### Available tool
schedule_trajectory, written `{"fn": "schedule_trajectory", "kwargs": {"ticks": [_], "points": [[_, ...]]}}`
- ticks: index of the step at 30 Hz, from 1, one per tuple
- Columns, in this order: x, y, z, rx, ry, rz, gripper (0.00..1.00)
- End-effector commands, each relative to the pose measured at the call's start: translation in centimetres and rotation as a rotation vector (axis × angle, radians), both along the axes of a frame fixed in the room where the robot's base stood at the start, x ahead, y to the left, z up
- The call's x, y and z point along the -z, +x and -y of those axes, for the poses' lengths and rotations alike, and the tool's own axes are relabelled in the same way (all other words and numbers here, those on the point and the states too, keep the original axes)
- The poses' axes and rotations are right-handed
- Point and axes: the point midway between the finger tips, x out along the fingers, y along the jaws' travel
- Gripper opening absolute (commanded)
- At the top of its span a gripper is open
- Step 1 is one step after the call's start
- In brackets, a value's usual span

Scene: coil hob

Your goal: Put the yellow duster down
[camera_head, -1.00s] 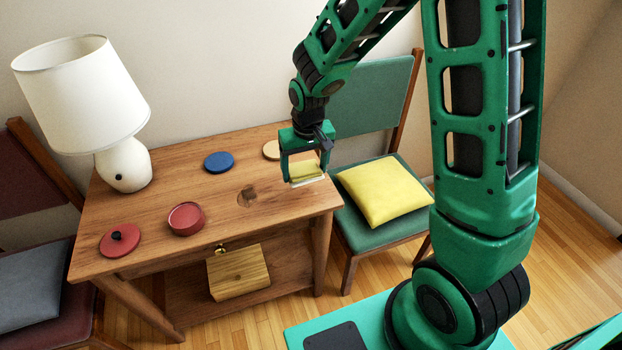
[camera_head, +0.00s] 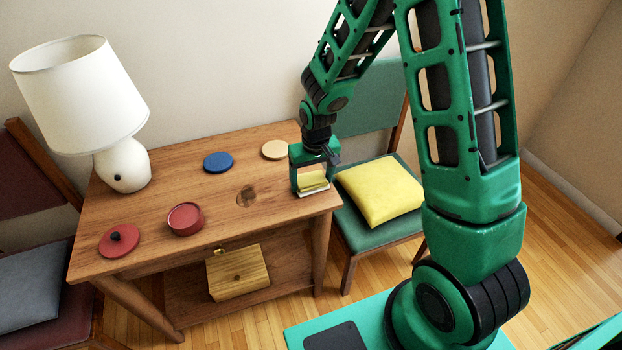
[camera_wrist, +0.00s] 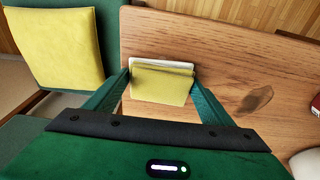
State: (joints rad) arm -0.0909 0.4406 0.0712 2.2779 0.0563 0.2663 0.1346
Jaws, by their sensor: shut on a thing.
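The yellow duster (camera_head: 312,180) is a small yellow block with a pale layer along one edge. My gripper (camera_head: 311,187) is shut on it at the right end of the wooden table (camera_head: 230,205). In the wrist view the duster (camera_wrist: 162,84) sits between the two fingers (camera_wrist: 162,88), with the table top beneath it. The duster is very low over the table's right edge; I cannot tell whether it touches the wood.
A cream disc (camera_head: 275,149), a blue disc (camera_head: 218,162), a red dish (camera_head: 185,218) and a red lid (camera_head: 118,241) lie on the table. A white lamp (camera_head: 124,165) stands at the left. A green chair (camera_head: 366,238) with a yellow cushion (camera_head: 380,190) is at the right.

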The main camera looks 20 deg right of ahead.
Motion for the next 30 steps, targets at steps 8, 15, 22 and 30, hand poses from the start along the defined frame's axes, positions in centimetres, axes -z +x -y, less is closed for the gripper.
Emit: {"fn": "schedule_trajectory", "kwargs": {"ticks": [8, 15, 22, 30], "points": [[0.60, -0.04, -0.05, -0.001, -0.001, -0.002, 0.94], [0.78, -0.10, 0.25, 0.003, -0.004, -0.005, 0.94], [0.85, -0.09, 0.51, 0.007, -0.006, -0.007, 0.94], [0.70, -0.08, 0.69, 0.010, -0.009, -0.008, 0.94]]}}
